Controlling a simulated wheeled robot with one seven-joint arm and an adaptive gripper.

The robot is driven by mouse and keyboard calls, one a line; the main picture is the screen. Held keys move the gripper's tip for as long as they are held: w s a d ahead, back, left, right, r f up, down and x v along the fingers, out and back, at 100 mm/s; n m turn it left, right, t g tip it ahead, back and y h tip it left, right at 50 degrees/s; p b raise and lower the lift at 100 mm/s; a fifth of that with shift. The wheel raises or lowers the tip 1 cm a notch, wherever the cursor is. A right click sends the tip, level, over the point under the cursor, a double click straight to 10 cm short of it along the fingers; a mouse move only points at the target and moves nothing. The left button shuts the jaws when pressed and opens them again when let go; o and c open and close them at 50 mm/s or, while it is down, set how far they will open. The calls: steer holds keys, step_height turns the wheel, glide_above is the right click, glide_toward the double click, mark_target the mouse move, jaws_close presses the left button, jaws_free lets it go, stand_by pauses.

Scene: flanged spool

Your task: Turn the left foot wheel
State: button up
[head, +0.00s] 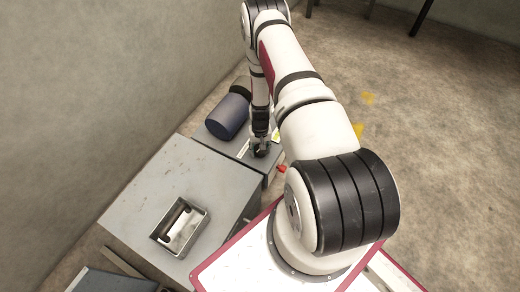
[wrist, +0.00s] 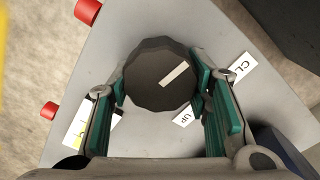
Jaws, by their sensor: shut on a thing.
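A dark many-sided knob (wrist: 150,72) with a white line mark stands on a grey panel (wrist: 120,35) in the wrist view. The mark slants from lower left to upper right. I cannot tell from a label whether this is the left foot wheel. My gripper (wrist: 162,88) is shut on the knob, with a green-padded finger at its left and right sides. In the head view my gripper (head: 260,143) reaches down onto the small grey housing, and the knob is mostly hidden under it. A label reading "UP" (wrist: 183,117) lies by the right finger.
Two red buttons (wrist: 88,11) (wrist: 49,110) sit along the panel's left edge in the wrist view. A label starting "CL" (wrist: 239,67) is at right. In the head view, a blue cylinder (head: 229,116) and a grey cabinet (head: 150,185) with a recessed opening stand close by.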

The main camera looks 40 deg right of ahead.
steer(key=shift+w, duration=0.1)
stand_by(0.4)
steer(key=o, duration=1.2)
step_height(320, 180, up, 12)
